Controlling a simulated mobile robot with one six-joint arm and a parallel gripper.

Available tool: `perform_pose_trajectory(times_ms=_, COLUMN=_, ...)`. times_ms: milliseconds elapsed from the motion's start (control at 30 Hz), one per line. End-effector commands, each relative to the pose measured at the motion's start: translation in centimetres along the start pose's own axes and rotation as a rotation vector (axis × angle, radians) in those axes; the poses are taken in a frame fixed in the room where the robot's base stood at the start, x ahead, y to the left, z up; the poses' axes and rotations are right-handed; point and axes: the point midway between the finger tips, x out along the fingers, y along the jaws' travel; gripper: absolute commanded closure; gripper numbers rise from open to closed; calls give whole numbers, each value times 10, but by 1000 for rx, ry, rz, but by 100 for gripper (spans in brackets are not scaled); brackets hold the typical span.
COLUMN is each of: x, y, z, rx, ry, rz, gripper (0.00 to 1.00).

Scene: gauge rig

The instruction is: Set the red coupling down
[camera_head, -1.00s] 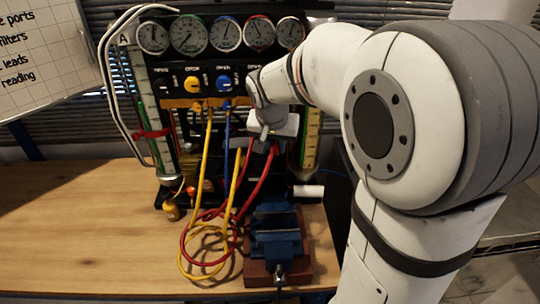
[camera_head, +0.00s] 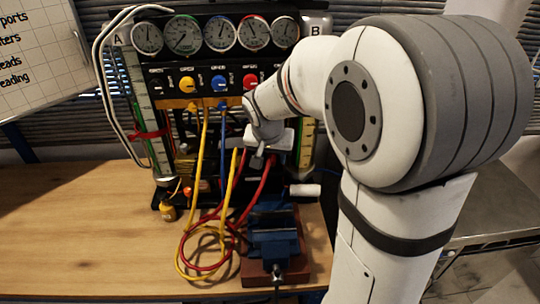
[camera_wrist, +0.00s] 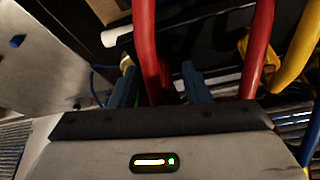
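My gripper (camera_head: 258,158) is in front of the right part of the gauge panel, above and behind the blue vise. In the wrist view my gripper's two blue-grey fingers (camera_wrist: 160,82) stand apart, with a red hose (camera_wrist: 146,45) running between them. The hose's lower end goes out of sight behind the gripper body. The red coupling cannot be made out in either view, so I cannot tell whether the fingers press on it. In the head view a red hose (camera_head: 264,178) hangs down from beside the gripper towards the bench.
The gauge panel (camera_head: 170,82) carries several dials and yellow, blue and red knobs. Yellow hoses (camera_head: 202,150) and red hoses loop in front of it. The blue vise (camera_head: 275,243) stands on the wooden bench (camera_head: 80,230), which is clear at left. A white cylinder (camera_head: 304,190) lies behind the vise.

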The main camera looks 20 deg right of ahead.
Motion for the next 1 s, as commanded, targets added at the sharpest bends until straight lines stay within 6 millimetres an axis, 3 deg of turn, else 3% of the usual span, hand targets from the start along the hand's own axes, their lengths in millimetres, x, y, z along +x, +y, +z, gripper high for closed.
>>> perform_pose_trajectory(times_ms=333, x=-11, y=-1, z=-1, rx=0, ry=3, rz=-2, gripper=57)
perform_pose_trajectory(times_ms=700, x=-88, y=-1, z=-1, rx=-2, ry=5, rz=-4, gripper=57)
perform_pose_trajectory(times_ms=1000, x=-121, y=1, z=2, rx=-8, ry=-1, rz=-3, gripper=57)
